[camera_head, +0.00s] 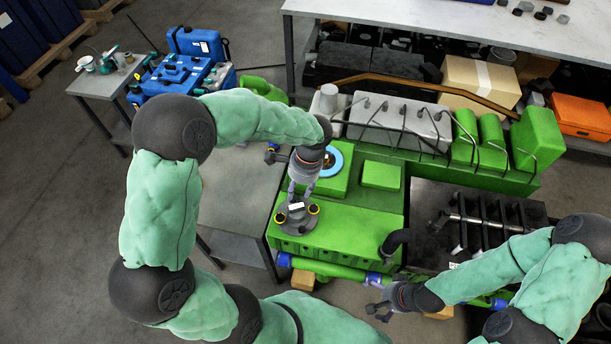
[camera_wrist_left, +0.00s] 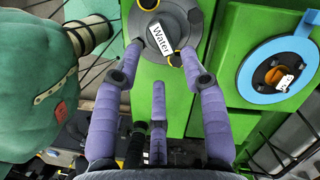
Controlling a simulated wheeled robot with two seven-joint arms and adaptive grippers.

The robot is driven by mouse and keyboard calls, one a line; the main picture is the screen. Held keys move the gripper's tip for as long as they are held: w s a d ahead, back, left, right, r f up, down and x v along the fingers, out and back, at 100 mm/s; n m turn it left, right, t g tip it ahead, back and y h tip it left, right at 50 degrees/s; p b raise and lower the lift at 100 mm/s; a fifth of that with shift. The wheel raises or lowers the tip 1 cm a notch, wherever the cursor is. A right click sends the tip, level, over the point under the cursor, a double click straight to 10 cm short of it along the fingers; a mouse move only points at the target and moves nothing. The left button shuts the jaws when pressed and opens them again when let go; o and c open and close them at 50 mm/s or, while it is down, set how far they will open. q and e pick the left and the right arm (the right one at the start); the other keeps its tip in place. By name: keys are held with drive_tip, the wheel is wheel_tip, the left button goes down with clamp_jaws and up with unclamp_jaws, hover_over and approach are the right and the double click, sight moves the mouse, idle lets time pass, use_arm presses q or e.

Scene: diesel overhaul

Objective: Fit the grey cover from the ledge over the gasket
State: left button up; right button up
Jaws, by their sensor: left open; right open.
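The grey cover (camera_head: 296,222), a round flanged disc with yellow-rimmed holes and a label, lies on the green ledge (camera_head: 345,222). In the left wrist view the cover (camera_wrist_left: 180,17) carries a label reading "Water". My left gripper (camera_head: 300,188) points down over it, open; its fingertips (camera_wrist_left: 161,50) are at the near side of the cover, and I cannot tell whether they touch. The blue ring gasket (camera_head: 338,148) lies behind on a raised green block, partly hidden by my left wrist; the left wrist view shows the gasket (camera_wrist_left: 250,88) clearly, around a dark opening. My right gripper (camera_head: 378,309) is open and empty at the front.
A green block (camera_head: 381,175) stands right of the gasket. A black hose (camera_head: 395,241) rises at the ledge's right end. A grey table (camera_head: 235,190) adjoins the engine on the left. Grey and green housings with pipes (camera_head: 400,120) stand behind.

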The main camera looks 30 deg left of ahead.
sight(298, 206)
use_arm(q)
drive_tip(key=shift+s+f+b, duration=0.3)
drive_tip(key=b+x, duration=0.3)
drive_tip(key=w+d+b+x, duration=0.1)
drive_tip(key=x, duration=0.1)
drive_tip(key=shift+a+f+b, duration=0.1)
drive_tip(key=shift+f+b, duration=0.3)
drive_tip(key=shift+b+x, duration=0.65)
drive_tip(key=shift+x, duration=0.4)
drive_tip(key=shift+w+f, duration=0.1)
drive_tip(key=shift+f, duration=0.35)
drive_tip(key=shift+r, duration=0.1)
clamp_jaws()
drive_tip(key=shift+r, duration=0.2)
drive_tip(key=shift+p+v, duration=0.75)
drive_tip(key=shift+v, duration=0.15)
